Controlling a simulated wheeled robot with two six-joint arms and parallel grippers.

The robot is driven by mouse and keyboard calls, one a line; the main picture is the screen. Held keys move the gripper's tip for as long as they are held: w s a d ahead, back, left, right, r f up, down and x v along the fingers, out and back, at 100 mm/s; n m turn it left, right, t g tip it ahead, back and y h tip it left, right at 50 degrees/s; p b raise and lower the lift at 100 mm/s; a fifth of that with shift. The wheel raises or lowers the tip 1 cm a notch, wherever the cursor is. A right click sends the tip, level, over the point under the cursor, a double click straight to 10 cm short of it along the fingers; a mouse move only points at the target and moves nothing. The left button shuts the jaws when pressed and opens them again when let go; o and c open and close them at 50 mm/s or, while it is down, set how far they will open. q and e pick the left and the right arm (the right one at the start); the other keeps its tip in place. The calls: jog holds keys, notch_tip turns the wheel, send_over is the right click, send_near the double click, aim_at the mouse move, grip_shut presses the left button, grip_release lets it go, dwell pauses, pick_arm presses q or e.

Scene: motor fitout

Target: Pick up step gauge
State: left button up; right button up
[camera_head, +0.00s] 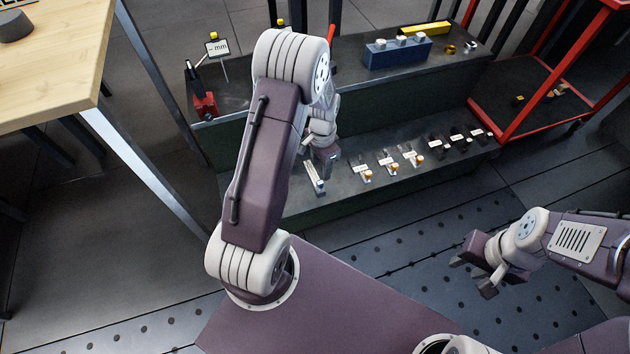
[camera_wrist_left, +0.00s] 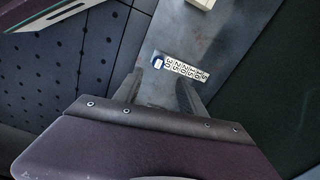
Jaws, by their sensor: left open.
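The step gauge (camera_wrist_left: 184,69) is a small white strip with dark numbers and a blue end. It lies on the grey shelf, a little beyond the fingertips of my left gripper in the left wrist view. In the head view the step gauge (camera_head: 315,181) is on the lower shelf, partly hidden by my left arm and gripper. My left gripper (camera_wrist_left: 160,86) is open with nothing between its fingers. In the head view my left gripper (camera_head: 325,165) is just above the shelf by the gauge. My right gripper (camera_head: 474,270) is open and empty over the floor at right.
Several small labelled parts (camera_head: 389,164) stand on the lower shelf (camera_head: 350,192) to the right of the gauge. The upper shelf holds a blue block (camera_head: 397,53) and a yellow bar (camera_head: 426,29). A red-framed cart (camera_head: 530,110) stands at right and a wooden table (camera_head: 60,60) at left.

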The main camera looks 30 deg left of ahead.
aim_at(321, 182)
pick_arm(q)
notch_tip(321, 182, down, 3)
jog(key=shift+r+b, duration=0.1)
jog(key=shift+b, duration=0.6)
jog(key=f+b, duration=0.5)
jog(key=shift+s+d+f, duration=0.1)
jog(key=shift+s+f, duration=0.05)
jog(key=shift+s, duration=0.1)
jog(key=shift+r, duration=0.2)
jog(key=shift+c, duration=0.3)
grip_shut()
pick_arm(e)
notch_tip(321, 182, down, 7)
